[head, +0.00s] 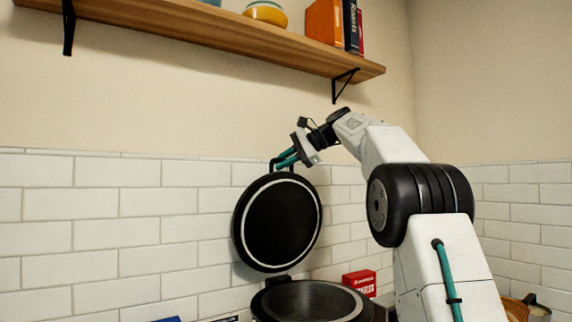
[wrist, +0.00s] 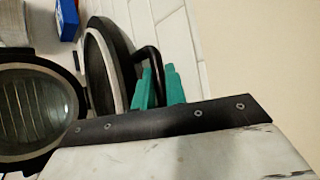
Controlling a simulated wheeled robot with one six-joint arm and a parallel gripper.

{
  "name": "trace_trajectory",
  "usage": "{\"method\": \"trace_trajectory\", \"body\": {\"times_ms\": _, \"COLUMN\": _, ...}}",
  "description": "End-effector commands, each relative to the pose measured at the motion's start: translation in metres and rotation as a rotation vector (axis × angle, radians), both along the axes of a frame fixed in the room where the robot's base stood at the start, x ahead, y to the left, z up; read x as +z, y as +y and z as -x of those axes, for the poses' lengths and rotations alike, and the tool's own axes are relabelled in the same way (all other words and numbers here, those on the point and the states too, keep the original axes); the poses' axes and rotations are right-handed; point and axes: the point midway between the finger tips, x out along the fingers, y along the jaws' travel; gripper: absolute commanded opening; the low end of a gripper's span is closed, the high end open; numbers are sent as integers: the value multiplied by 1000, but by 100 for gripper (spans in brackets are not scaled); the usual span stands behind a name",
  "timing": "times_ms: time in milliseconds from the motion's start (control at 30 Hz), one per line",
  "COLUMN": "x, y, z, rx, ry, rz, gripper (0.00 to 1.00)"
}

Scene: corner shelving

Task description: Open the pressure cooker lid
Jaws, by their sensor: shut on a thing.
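The pressure cooker (head: 312,300) stands at the bottom of the head view, its round mouth uncovered and its inside visible. Its black lid (head: 279,222) stands nearly upright at the pot's back edge, its underside facing the camera. In the wrist view the open pot (wrist: 35,115) is at the left and the lid (wrist: 98,70) is beside it, seen edge-on. My gripper (head: 287,158) is at the top of the lid, its teal fingers shut on the lid's black handle (wrist: 152,65). The fingers (wrist: 158,88) partly hide the handle.
A wooden shelf (head: 200,36) with books and a yellow bowl (head: 266,13) hangs above my arm. A red box (head: 360,282) stands right of the pot. A blue item (wrist: 66,20) lies behind it in the wrist view. The tiled wall (head: 120,205) is close behind the lid.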

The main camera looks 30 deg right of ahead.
Motion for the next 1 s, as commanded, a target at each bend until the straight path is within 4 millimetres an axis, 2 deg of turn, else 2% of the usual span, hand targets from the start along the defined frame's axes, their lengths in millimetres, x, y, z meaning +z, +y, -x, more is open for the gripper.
{"method": "trace_trajectory", "body": {"times_ms": 467, "x": 1, "y": -2, "z": 0, "rx": -1, "ry": -3, "rz": 0, "gripper": 0}}
{"method": "trace_trajectory", "body": {"times_ms": 500, "x": 1, "y": -2, "z": 0, "rx": -1, "ry": -4, "rz": 0, "gripper": 21}}
{"method": "trace_trajectory", "body": {"times_ms": 567, "x": 1, "y": -3, "z": 0, "rx": -2, "ry": -4, "rz": -1, "gripper": 34}}
{"method": "trace_trajectory", "body": {"times_ms": 867, "x": 2, "y": -6, "z": 2, "rx": -5, "ry": -2, "rz": 0, "gripper": 34}}
{"method": "trace_trajectory", "body": {"times_ms": 1000, "x": 9, "y": -15, "z": 11, "rx": -6, "ry": -3, "rz": 0, "gripper": 34}}
